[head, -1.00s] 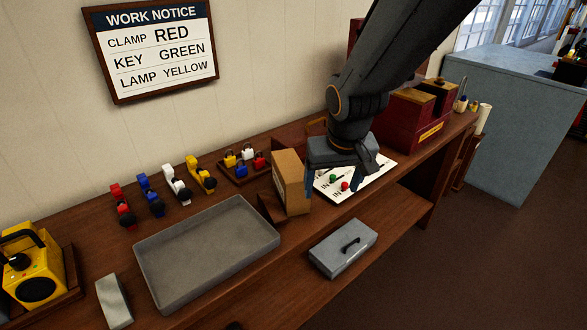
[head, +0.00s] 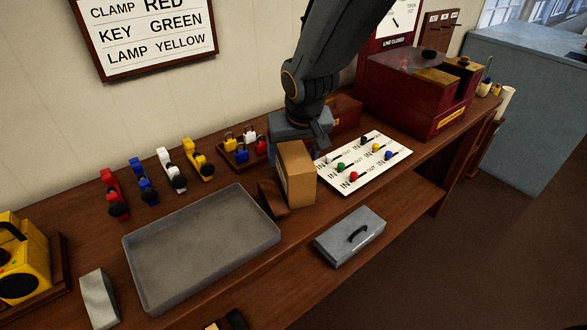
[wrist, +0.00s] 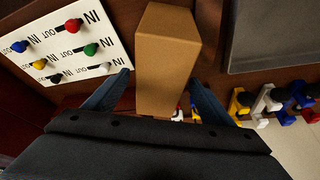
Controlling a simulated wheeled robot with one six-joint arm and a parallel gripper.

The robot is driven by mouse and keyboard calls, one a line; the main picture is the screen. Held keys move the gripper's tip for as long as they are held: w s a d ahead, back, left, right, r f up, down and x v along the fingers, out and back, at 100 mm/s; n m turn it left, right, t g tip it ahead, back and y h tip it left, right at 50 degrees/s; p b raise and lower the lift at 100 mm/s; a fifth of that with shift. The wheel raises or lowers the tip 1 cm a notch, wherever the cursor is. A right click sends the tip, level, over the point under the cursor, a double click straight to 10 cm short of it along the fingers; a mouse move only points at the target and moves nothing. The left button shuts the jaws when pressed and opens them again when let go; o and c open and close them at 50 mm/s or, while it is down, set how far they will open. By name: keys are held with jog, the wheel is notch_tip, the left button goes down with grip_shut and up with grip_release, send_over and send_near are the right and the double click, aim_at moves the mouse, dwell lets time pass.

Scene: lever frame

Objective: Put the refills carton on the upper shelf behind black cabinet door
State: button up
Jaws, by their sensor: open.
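A tall brown cardboard carton (head: 297,172), seemingly the refills carton, stands upright on the wooden bench. I can read no writing on it. It leans on nothing that I can make out. My gripper (head: 302,132) is behind it, at the wall side, with its fingers largely hidden by the carton. In the wrist view the carton (wrist: 166,60) lies between the two blue fingers of my gripper (wrist: 160,78), which are spread apart with a gap on either side. No black cabinet door or upper shelf is in view.
A small dark brown block (head: 272,198) stands left of the carton, by a grey tray (head: 200,245). A white lever panel (head: 365,163) is close on the right. Coloured clamps and a padlock tray (head: 240,158) stand behind. A grey lidded box (head: 350,237) sits on the lower shelf.

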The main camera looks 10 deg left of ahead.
jog(key=shift+p+x, duration=0.65)
jog(key=shift+x, duration=1.7)
jog(key=shift+w+f+b, duration=0.15)
jog(key=shift+f+b, duration=0.05)
jog(key=shift+b, duration=0.1)
jog(key=shift+c, duration=0.6)
jog(key=c, duration=1.4)
jog(key=shift+r, duration=0.1)
